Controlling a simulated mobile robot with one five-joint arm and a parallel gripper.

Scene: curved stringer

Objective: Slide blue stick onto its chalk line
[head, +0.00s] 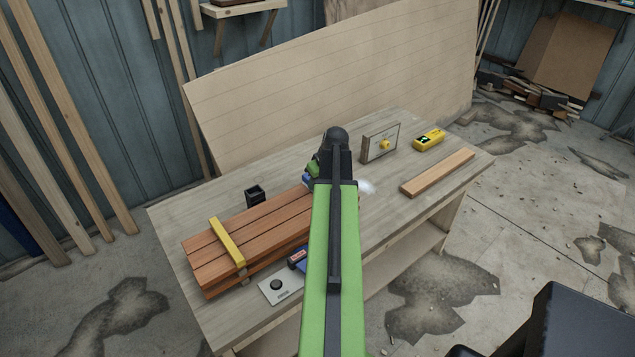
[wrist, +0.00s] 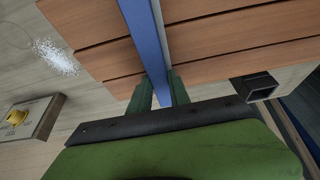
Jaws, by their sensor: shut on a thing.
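The blue stick (wrist: 149,40) lies across the reddish-brown boards (wrist: 220,45) in the wrist view and runs up out of the picture. My gripper (wrist: 160,84) is shut on its near end, with a green finger on each side. A pale grey strip runs along the stick's right side; I cannot tell whether it is the stick's side face or a chalk line. In the head view, the boards (head: 262,238) lie side by side on the bench, and my arm hides most of the stick and their right end. My gripper's fingers (head: 311,171) show only partly there.
A yellow stick (head: 227,242) crosses the boards at left. A black open holder (head: 256,194) stands behind them. A plate with a dark button (head: 280,287) lies in front. A yellow-knobbed panel (head: 380,142), yellow device (head: 429,139) and loose plank (head: 438,173) stand or lie at right, beyond white powder (wrist: 57,57).

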